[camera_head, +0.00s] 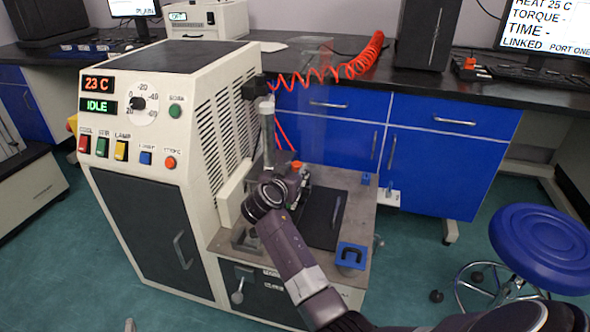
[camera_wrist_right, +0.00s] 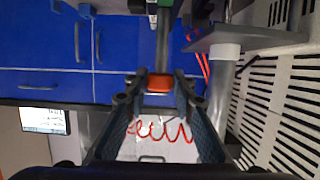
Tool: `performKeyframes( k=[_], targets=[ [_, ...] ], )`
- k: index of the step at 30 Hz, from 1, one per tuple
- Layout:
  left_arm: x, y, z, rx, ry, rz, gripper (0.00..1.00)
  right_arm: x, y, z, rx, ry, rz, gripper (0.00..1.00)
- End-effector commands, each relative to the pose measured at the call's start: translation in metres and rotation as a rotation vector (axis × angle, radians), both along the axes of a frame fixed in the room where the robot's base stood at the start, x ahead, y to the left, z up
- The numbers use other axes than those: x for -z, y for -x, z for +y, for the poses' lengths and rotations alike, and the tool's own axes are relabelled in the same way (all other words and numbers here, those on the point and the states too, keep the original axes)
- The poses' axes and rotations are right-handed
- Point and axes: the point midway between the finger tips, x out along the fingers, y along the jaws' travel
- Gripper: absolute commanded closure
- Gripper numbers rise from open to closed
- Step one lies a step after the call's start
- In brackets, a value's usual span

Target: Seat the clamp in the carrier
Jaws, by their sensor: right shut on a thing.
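My right gripper (camera_head: 297,173) is over the bench at the side of the rheometer. In the right wrist view, my right gripper (camera_wrist_right: 159,88) is shut on an orange-red piece with a grey rod, which I take for the clamp (camera_wrist_right: 159,81). The orange top of the clamp (camera_head: 297,164) also shows in the head view; its lower end is hidden. A grey upright post (camera_head: 267,135) stands just left of the gripper, apart from it. I cannot tell which part is the carrier; the wrist and gripper hide part of the area.
The white rheometer cabinet (camera_head: 215,125) with vents stands close on the left. A red coiled hose (camera_head: 325,73) hangs behind. A black mat (camera_head: 322,222) and a blue block (camera_head: 352,256) lie on the bench right of my arm. A blue stool (camera_head: 548,245) stands at right.

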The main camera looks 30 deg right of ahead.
Motion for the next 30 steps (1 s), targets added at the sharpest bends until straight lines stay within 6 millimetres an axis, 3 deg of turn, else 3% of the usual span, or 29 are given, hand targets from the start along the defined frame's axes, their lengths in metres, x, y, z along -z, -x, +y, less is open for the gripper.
performKeyframes(
  k=[21, 22, 27, 30],
  targets=[
    [-0.013, -0.003, -0.003, 0.004, 0.015, -0.058, 0.0, 0.003, 0.0, 0.0, -0.001, 0.0, -0.002, 1.0],
    [-0.014, -0.003, -0.003, 0.004, 0.016, -0.062, 0.0, 0.003, 0.0, 0.0, 0.0, 0.0, -0.001, 0.75],
    [-0.015, -0.003, -0.003, 0.005, 0.017, -0.065, 0.0, 0.003, 0.0, 0.0, 0.0, 0.0, 0.0, 0.56],
    [-0.014, -0.003, -0.003, 0.005, 0.016, -0.063, 0.0, 0.003, 0.0, 0.0, 0.0, 0.0, 0.0, 0.56]
  ],
)
